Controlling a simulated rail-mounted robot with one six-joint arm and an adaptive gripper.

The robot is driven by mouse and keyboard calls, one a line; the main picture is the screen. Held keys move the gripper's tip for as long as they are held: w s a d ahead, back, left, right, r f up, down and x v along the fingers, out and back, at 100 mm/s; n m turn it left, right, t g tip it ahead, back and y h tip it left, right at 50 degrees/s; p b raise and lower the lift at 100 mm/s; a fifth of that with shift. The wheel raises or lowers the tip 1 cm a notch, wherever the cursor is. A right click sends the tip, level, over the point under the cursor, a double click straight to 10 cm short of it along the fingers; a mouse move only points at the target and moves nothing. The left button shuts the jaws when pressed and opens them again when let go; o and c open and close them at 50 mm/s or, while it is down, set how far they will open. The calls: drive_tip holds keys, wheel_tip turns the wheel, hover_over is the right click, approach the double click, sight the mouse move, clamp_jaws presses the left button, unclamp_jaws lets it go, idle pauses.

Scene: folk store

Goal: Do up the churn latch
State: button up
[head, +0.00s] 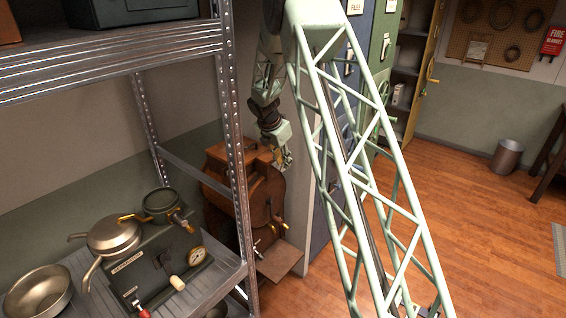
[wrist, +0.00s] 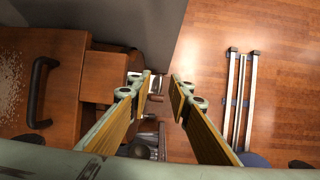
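The wooden churn (head: 262,205) stands on a low stand behind the shelf post in the head view, with small metal fittings on its front. In the wrist view the churn's wooden side (wrist: 106,75) lies left of the fingers. My gripper (head: 283,163) is at the churn's upper right side in the head view. In the wrist view my gripper (wrist: 161,80) is open, with a clear gap between its fingertips and nothing held. Small metal parts (wrist: 157,97) show beyond the gap; I cannot tell whether one is the latch. The left finger hides part of the churn's edge.
A black handle (wrist: 39,92) sits on wood left of the gripper. Metal rails (wrist: 237,100) lie on the floor at right. The wooden floor (head: 460,210) is largely clear.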

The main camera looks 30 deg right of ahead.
drive_tip(key=shift+c, duration=0.2)
clamp_jaws()
